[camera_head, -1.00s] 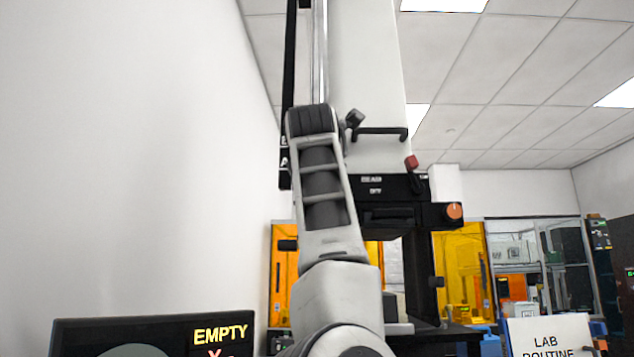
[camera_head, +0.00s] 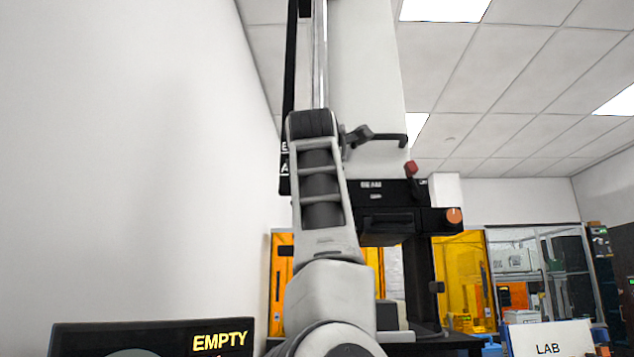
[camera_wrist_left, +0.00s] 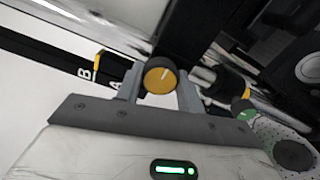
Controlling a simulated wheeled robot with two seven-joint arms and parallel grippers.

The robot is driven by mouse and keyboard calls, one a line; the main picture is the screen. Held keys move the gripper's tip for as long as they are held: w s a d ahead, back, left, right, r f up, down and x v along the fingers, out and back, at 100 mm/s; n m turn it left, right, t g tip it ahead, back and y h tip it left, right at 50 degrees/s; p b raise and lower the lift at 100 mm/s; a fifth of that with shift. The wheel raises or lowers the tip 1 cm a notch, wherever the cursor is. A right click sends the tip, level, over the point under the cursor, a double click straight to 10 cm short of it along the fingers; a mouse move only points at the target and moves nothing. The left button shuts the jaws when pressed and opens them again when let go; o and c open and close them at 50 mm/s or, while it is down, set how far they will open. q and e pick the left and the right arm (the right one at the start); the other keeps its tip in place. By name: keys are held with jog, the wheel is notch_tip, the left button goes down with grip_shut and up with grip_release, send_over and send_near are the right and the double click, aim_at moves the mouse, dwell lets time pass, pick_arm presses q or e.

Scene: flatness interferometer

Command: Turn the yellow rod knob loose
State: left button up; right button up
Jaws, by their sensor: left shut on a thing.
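The yellow rod knob (camera_wrist_left: 160,76) shows in the left wrist view, with a yellow face, a pale index line and a dark ribbed rim. My left gripper (camera_wrist_left: 159,86) has one finger on each side of it and is shut on it. The line on the knob's face points up and to the right. In the head view my left arm rises in front of the tall white instrument (camera_head: 365,80) and hides the knob and fingers. My right gripper is in neither view.
A black rail with letters A and B (camera_wrist_left: 84,73) runs beside the knob. The instrument carries a black handle (camera_head: 390,137), a red-tipped lever (camera_head: 411,168) and an orange knob (camera_head: 454,215).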

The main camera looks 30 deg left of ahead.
pick_arm(q)
jog(key=o, duration=1)
jog(key=shift+b+v, duration=3.4)
jog(key=shift+v, duration=4.65)
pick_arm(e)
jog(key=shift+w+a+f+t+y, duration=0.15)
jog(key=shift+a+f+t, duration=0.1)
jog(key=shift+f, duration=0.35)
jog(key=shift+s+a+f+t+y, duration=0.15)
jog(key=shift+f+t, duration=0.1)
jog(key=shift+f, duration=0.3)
pick_arm(q)
jog(key=shift+a, duration=0.1)
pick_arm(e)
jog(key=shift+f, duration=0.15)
